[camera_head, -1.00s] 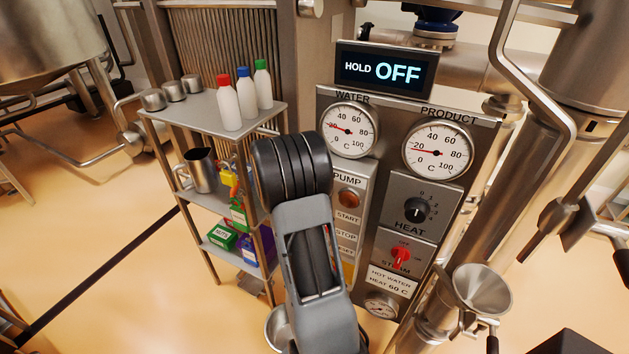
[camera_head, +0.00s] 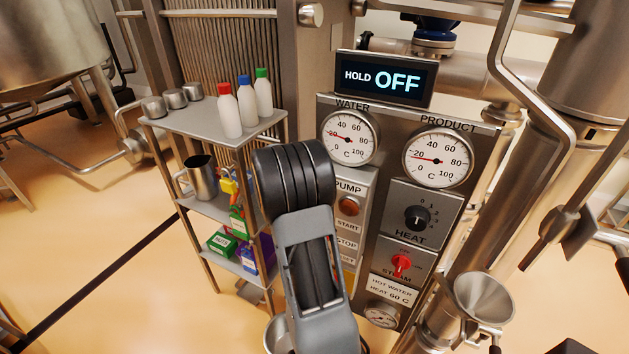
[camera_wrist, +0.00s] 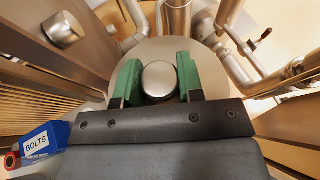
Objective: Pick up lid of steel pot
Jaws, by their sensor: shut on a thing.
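In the wrist view, the green fingers of my gripper (camera_wrist: 157,84) stand on either side of a round steel knob (camera_wrist: 159,78) and are shut on it. The knob sits in front of a wide pale grey disc, the lid (camera_wrist: 158,48), whose lower part is hidden by the gripper. The pot itself is not clear in this view, so I cannot tell whether the lid rests on it. In the head view, a rounded steel edge (camera_head: 273,336) shows beside my arm at the bottom; my arm hides the rest and my gripper.
A shelf rack (camera_head: 208,118) on the left holds bottles, small steel cups, a steel jug (camera_head: 200,178) and boxes. The control panel (camera_head: 432,190) stands close right of my arm. A blue BOLTS box (camera_wrist: 40,145) is at lower left in the wrist view. A steel funnel (camera_head: 484,298) is at lower right.

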